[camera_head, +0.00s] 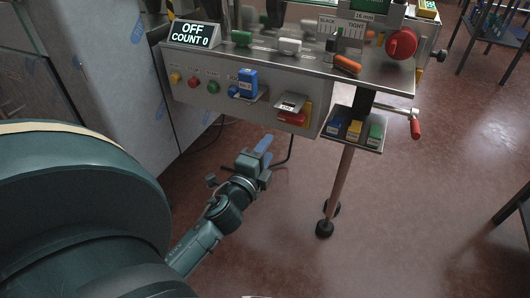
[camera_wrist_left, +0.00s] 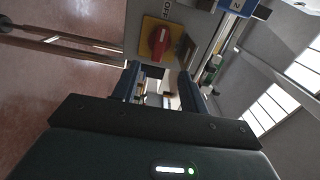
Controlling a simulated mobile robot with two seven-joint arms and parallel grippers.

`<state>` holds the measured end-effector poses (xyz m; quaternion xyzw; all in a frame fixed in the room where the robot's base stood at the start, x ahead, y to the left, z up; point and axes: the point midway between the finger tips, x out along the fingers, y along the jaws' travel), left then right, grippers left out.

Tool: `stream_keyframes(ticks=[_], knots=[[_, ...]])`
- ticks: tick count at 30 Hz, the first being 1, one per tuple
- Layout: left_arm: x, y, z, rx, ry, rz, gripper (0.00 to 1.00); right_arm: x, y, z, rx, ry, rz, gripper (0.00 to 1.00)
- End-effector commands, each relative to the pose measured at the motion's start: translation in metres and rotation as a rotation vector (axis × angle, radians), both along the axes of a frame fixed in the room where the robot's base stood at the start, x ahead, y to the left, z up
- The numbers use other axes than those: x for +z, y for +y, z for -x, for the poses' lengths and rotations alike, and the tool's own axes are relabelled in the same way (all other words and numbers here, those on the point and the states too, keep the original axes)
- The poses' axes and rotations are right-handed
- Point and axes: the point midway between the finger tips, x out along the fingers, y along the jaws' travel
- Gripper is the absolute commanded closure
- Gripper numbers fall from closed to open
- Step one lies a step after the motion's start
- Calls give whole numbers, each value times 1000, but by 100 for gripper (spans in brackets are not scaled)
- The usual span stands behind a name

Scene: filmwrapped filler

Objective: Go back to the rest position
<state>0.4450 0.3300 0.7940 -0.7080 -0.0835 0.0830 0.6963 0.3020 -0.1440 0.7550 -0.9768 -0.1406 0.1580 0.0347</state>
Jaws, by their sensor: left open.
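My left gripper (camera_head: 264,151) hangs low in the head view, below the front panel of the machine (camera_head: 222,90) and apart from it. In the left wrist view its two dark blue fingers (camera_wrist_left: 158,75) stand apart with nothing held between them. Beyond them is a red rotary switch (camera_wrist_left: 160,42) on a yellow plate, under the panel's ON/OFF lettering. My right gripper is not in view.
The panel carries several buttons, a blue block (camera_head: 247,82) and a red-yellow switch (camera_head: 295,114). A small shelf (camera_head: 352,145) holds blue, yellow and green blocks.

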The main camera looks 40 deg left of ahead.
Motion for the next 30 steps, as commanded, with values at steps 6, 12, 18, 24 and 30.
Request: stream_keyframes(ticks=[6,12,18,24,30], knots=[[1,-1,3,0,-1,0,56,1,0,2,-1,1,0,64],[1,-1,3,0,-1,0,56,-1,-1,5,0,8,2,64],[0,-1,3,-1,-1,3,56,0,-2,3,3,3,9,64],[-18,-36,26,-78,28,280,56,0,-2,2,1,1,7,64],[-41,-112,82,-175,128,927,56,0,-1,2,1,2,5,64]])
